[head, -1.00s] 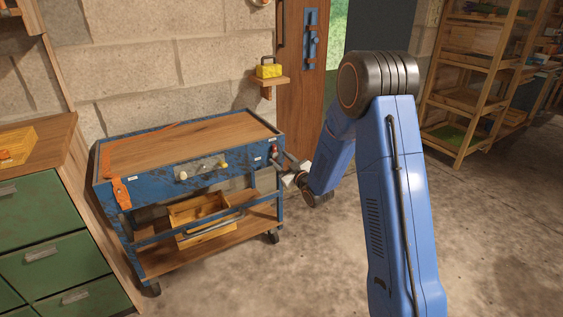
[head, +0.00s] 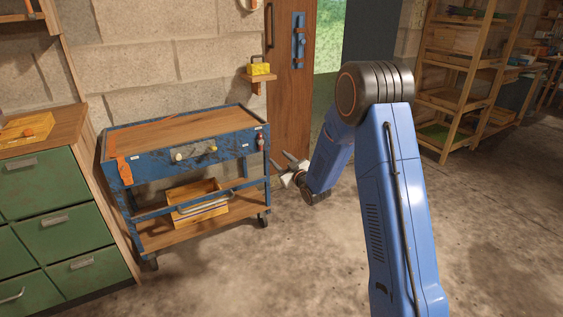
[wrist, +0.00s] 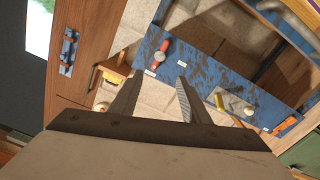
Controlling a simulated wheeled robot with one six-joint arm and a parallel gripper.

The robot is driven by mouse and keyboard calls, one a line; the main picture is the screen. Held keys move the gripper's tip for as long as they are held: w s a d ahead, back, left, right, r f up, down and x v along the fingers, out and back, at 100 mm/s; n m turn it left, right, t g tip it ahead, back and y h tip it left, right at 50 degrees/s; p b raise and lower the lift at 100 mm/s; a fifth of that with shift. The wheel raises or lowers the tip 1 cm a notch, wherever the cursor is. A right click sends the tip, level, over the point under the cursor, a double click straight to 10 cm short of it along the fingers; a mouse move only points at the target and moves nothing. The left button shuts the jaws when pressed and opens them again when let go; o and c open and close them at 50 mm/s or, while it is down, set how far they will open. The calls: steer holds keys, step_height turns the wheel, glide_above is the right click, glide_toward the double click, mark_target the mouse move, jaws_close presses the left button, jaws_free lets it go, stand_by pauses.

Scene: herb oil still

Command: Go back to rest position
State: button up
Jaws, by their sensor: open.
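My gripper (head: 288,163) is open and empty in the head view. It hangs in the air just right of the blue cart (head: 195,157), near the cart's right end. My blue arm is bent, with its forearm reaching down and left. In the wrist view my gripper's two fingers (wrist: 155,97) stand apart with nothing between them. Beyond them the blue front of the cart (wrist: 205,55) shows, tilted, with a red-handled item (wrist: 160,54) and a yellow knob (wrist: 219,101).
A wooden crate (head: 197,203) sits on the cart's lower shelf. Green drawers (head: 65,235) stand at left. A small shelf (head: 258,79) holds a yellow box (head: 259,69). A brown door (head: 288,100) and wooden racks (head: 455,75) are behind. The floor at the front is clear.

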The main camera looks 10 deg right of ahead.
steer(key=shift+s+d, duration=0.1)
steer(key=shift+s, duration=0.2)
steer(key=shift+r, duration=0.1)
steer(key=s+d+r+m+g+h, duration=0.1)
steer(key=s+d+r+g+h, duration=0.2)
steer(key=s, duration=0.4)
steer(key=s+d+r+m+g+h, duration=0.1)
steer(key=s+d+r+m, duration=0.1)
steer(key=s+r, duration=0.5)
steer(key=s+d+r+m+g+h, duration=0.1)
steer(key=s+d+r, duration=0.2)
steer(key=s, duration=0.5)
steer(key=s+d+f+m+g, duration=0.1)
steer(key=s+m+g, duration=0.2)
steer(key=s, duration=3.5)
steer(key=g, duration=0.4)
steer(key=shift+s+f+h, duration=0.15)
steer(key=shift+s+h, duration=0.05)
steer(key=shift+h, duration=0.2)
